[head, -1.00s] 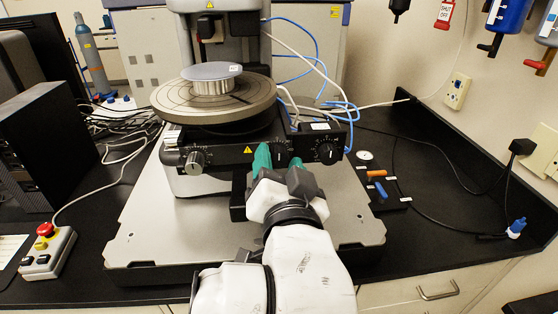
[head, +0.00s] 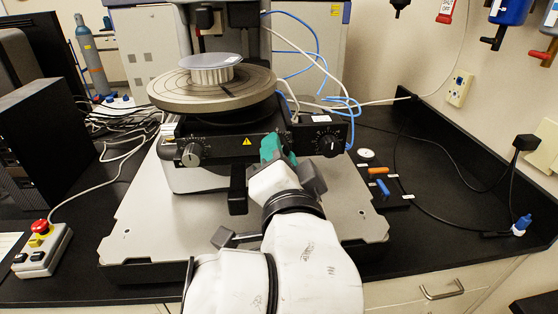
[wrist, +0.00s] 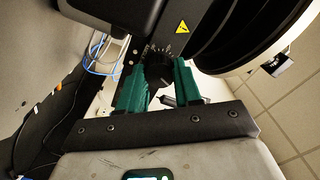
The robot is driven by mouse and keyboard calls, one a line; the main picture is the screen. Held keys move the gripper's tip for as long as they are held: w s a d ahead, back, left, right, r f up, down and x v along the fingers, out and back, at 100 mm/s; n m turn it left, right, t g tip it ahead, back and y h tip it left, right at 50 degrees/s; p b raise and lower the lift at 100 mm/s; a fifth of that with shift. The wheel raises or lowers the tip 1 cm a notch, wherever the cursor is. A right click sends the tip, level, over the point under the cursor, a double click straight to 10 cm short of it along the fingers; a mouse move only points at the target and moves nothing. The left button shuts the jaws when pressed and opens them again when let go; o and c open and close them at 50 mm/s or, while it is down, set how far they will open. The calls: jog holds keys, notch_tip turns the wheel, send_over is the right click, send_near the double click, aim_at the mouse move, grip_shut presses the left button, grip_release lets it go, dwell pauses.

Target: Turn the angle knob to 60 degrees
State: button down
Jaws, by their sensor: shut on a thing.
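A dark control panel (head: 225,147) runs across the front of the profiler below the round stage. My gripper (head: 279,150) is at the panel's middle knob and hides it in the head view. In the wrist view the round black knob (wrist: 158,66) sits between the green fingers of my gripper (wrist: 158,82), which is shut on it. Small scale marks show beside the knob, but I cannot read its angle. A silver knob (head: 192,154) is at the panel's left end and a black knob (head: 329,146) with a white scale at its right.
The round stage (head: 170,92) carries a silver disc and overhangs the panel close above my gripper. A black bracket (head: 237,190) stands just left of my gripper. Blue and white cables lie behind the right knob. The light base plate (head: 150,225) is bare at left.

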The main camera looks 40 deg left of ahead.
jog(key=m+b, duration=0.1)
jog(key=m, duration=0.3)
jog(key=shift+m, duration=0.3)
jog(key=m+b, duration=0.3)
jog(key=m, duration=0.5)
jog(key=shift+m+b, duration=0.3)
jog(key=shift+m, duration=0.1)
jog(key=c, duration=0.8)
grip_release()
jog(key=b+v, duration=0.1)
jog(key=v, duration=0.7)
